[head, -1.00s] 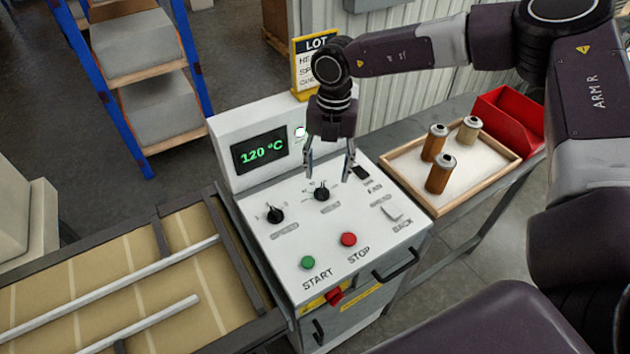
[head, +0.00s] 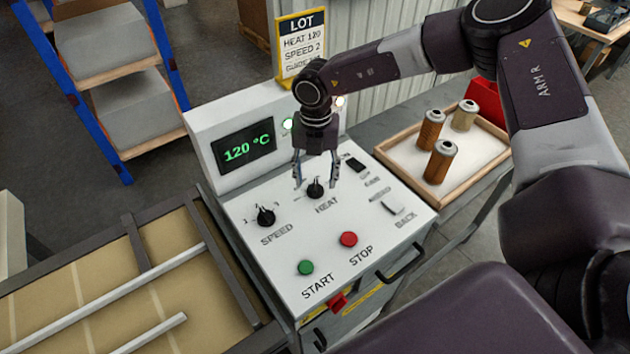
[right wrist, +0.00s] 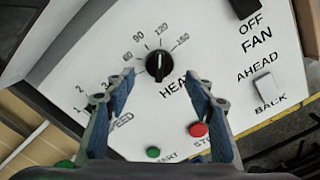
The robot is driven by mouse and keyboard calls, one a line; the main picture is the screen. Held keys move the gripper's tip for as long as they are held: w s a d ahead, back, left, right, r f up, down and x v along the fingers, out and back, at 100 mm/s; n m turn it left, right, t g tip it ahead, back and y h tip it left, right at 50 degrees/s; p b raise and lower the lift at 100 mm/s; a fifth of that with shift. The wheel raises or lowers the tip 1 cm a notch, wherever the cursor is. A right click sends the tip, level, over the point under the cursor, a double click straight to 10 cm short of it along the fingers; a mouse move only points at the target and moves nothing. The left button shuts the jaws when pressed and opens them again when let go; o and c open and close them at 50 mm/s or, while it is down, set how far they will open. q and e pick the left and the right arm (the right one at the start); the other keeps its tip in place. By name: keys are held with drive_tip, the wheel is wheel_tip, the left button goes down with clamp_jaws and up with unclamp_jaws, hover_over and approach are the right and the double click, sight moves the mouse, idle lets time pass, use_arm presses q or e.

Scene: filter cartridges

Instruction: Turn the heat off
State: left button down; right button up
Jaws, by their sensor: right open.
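The HEAT knob (head: 315,190) is a black dial on the white control panel. In the right wrist view the knob (right wrist: 158,67) sits below a scale of numbers, its light mark toward the upper side, near 120. The green display (head: 249,148) reads 120 °C. My right gripper (head: 317,182) points down over the HEAT knob, fingers open on either side. In the right wrist view, gaps show between the knob and both fingertips (right wrist: 159,77). My left gripper is not in view.
The SPEED knob (head: 265,216), green START button (head: 306,267), red STOP button (head: 348,239), FAN switch (head: 354,163) and AHEAD/BACK switch (head: 392,207) are nearby. A wooden tray (head: 432,211) with cartridges stands right. A LOT sign (head: 302,45) stands behind; a conveyor (head: 85,290) is left.

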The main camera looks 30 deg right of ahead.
sight(315, 186)
drive_tip(key=shift+w+f, duration=0.15)
drive_tip(key=shift+f, duration=1.45)
drive_tip(key=shift+c, duration=0.6)
drive_tip(key=c, duration=1)
